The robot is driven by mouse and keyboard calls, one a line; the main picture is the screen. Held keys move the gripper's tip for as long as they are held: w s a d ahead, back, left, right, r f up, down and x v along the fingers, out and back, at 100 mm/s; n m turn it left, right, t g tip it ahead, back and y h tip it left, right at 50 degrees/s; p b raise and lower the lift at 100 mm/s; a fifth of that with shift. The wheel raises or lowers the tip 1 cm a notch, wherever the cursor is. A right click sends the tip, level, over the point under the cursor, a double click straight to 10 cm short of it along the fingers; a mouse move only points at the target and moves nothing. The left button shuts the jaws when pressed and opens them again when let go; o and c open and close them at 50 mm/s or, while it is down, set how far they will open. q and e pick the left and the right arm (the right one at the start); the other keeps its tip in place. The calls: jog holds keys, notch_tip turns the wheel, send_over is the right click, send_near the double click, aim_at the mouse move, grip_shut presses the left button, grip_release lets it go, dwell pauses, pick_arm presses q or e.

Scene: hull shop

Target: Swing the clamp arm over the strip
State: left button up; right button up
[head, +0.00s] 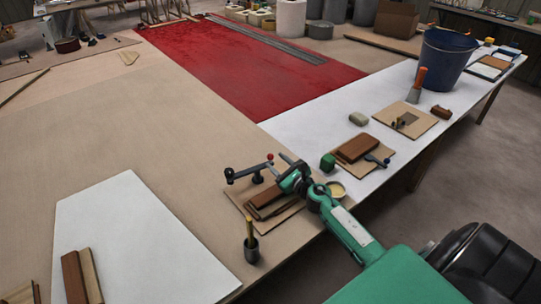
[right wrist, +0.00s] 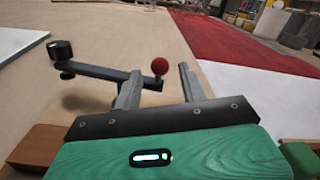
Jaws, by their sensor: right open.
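The clamp arm (head: 248,171) is a dark grey bar with a black knob at its left end and a red ball (head: 270,157) at its right end. It stands on a post at the back of a small board (head: 236,192). The brown strip (head: 268,197) lies on that board, on the near side of the bar, partly hidden by my gripper. My right gripper (head: 283,168) is open at the red-ball end. In the right wrist view the red ball (right wrist: 160,66) shows between the fingertips (right wrist: 158,74), with gaps either side. My left gripper is not in view.
A dark cup with a brush (head: 251,246) stands near the board.

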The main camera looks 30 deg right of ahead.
aim_at(270, 157)
jog(key=shift+w+a, duration=0.15)
jog(key=shift+w, duration=2.05)
jog(key=shift+c, duration=0.4)
grip_shut()
